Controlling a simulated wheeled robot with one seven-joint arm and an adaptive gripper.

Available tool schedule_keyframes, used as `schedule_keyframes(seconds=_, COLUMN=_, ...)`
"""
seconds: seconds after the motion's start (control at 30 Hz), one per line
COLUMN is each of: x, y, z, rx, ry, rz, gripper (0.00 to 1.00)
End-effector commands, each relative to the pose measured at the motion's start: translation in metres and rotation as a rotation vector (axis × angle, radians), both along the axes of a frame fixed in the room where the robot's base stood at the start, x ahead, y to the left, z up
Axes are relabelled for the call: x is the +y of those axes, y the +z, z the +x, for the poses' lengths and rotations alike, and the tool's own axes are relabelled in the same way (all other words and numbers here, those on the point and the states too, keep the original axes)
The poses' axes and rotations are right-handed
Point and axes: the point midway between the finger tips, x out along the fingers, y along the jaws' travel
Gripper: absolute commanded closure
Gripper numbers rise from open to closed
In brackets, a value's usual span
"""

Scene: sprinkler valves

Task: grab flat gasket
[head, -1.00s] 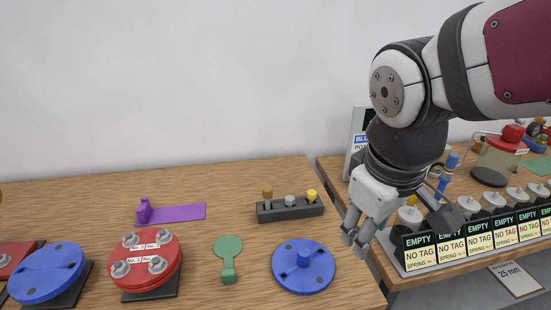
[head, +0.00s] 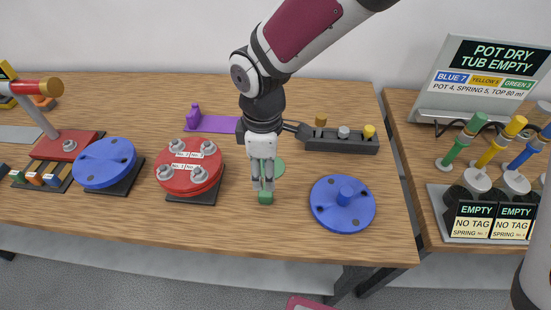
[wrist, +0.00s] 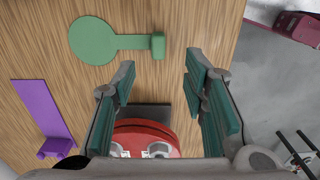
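A flat green piece, which looks like the flat gasket, lies on the wooden table. It has a round disc, a narrow neck and a raised block grip; the disc (head: 276,168) is partly hidden behind my gripper in the head view. In the wrist view the whole gasket (wrist: 93,41) shows, with its block (wrist: 158,46) in line with the gap between my fingertips. My gripper (head: 262,186) is open and empty, pointing down above the gasket's block end. The wrist view shows both fingers (wrist: 158,76) apart with nothing between them.
A red flange with bolts (head: 190,176) stands left of my gripper, and a blue disc with a knob (head: 342,204) right. Behind are a purple strip with a tab (head: 215,124) and a dark block with pegs (head: 355,143). The table's front edge is near.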

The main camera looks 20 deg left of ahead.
Motion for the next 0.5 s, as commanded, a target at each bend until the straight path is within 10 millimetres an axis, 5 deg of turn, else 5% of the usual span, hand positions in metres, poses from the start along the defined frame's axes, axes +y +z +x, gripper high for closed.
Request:
schedule_keyframes(seconds=0.2, x=0.000, y=-0.038, z=-0.001, rx=0.003, ry=0.000, rz=-0.002, gripper=0.60)
schedule_keyframes(seconds=0.5, x=0.001, y=-0.060, z=0.000, rx=0.002, ry=-0.001, rz=-0.001, gripper=0.60)
